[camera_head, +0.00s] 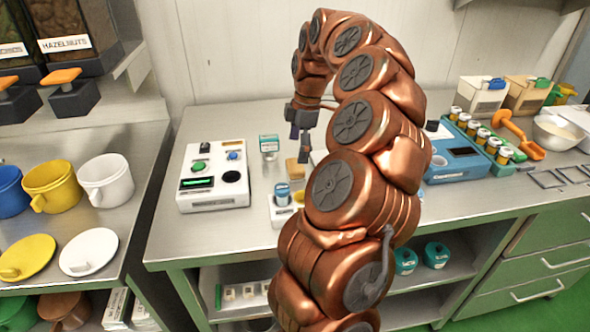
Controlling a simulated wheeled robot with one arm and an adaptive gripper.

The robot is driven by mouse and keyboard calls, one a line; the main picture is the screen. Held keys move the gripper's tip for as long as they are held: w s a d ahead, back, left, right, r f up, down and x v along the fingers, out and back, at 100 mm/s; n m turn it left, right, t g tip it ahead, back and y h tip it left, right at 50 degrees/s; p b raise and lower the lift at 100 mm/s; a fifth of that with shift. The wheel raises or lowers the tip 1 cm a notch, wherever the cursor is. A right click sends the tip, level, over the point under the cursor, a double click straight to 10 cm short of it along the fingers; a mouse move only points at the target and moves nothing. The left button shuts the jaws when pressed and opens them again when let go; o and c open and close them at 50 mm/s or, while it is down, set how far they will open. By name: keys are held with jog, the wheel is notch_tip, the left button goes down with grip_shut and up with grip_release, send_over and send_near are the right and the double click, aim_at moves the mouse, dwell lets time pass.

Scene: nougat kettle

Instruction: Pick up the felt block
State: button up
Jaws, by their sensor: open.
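My copper-coloured arm reaches over the steel table, and my gripper (299,146) points down with its dark fingers apart and empty. A small tan block (293,168), possibly the felt block, is just below the fingertips, near the middle of the table. A gap seems to separate the fingers from it, but contact cannot be ruled out from this angle. My arm hides what lies to the right of the block.
A white device (213,176) with buttons stands left of the gripper. A small green-and-white box (269,147) and a blue-topped jar (282,193) are close by. A blue device (455,160) and an orange scoop (518,135) are at right. The table's front left is clear.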

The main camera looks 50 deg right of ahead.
aim_at(296, 164)
jog(key=shift+w+a+f+p, duration=0.1)
jog(key=shift+a+f+p, duration=0.1)
jog(key=shift+f, duration=0.75)
jog(key=shift+w+a+f+p, duration=0.1)
jog(key=shift+f+p, duration=0.15)
jog(key=shift+f, duration=0.75)
jog(key=shift+a+f+p, duration=0.1)
jog(key=shift+f+p, duration=0.1)
jog(key=shift+f, duration=0.75)
jog(key=c, duration=1.2)
jog(key=shift+r, duration=0.1)
jog(key=shift+r+b, duration=0.75)
jog(key=shift+r, duration=4.2)
jog(key=o, duration=0.6)
jog(key=shift+c, duration=0.2)
jog(key=c, duration=0.4)
